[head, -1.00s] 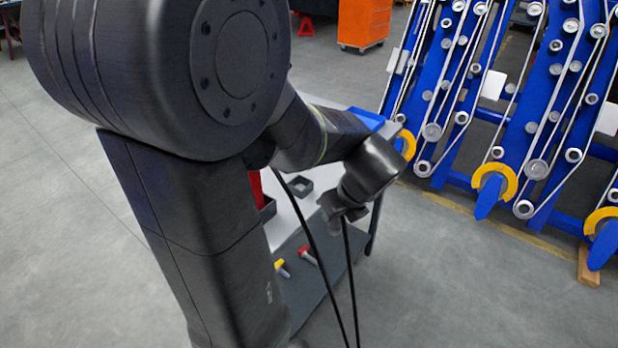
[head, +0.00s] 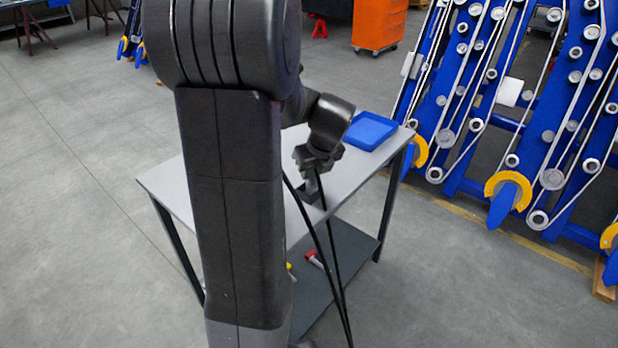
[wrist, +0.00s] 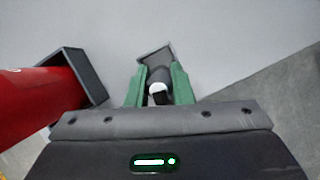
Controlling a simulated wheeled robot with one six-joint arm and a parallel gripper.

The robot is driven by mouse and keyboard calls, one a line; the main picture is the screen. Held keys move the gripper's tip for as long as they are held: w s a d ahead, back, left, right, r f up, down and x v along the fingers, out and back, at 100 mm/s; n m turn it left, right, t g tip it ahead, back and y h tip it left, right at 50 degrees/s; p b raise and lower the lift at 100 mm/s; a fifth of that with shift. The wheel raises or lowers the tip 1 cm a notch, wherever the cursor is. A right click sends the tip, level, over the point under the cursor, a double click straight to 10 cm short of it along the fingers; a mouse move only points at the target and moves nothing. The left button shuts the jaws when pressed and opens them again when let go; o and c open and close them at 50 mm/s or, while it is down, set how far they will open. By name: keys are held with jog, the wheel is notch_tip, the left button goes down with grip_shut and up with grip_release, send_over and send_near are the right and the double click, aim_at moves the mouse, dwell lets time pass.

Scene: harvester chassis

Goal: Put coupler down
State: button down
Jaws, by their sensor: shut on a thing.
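My gripper (wrist: 156,82) has green fingers, which are shut on the coupler (wrist: 159,74), a dark cylinder with a white end. In the head view my gripper (head: 318,163) is low over the grey table (head: 172,185). A small dark square holder (wrist: 153,54) is at the coupler's far end in the wrist view, and it also shows below my gripper in the head view (head: 306,193). I cannot tell whether the coupler is inside the holder or just above it.
A blue tray (head: 368,131) lies at the table's far right corner. Black hoses (head: 330,265) hang near my gripper. Blue machinery (head: 470,120) stands to the right.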

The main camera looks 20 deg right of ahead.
jog(key=shift+w+a, duration=0.1)
jog(key=shift+w, duration=0.55)
notch_tip(320, 180, down, 4)
jog(key=shift+r+b, duration=0.2)
jog(key=shift+b, duration=0.25)
jog(key=c, duration=1.3)
grip_release()
jog(key=p+v, duration=0.2)
jog(key=v, duration=1)
jog(key=shift+w, duration=0.1)
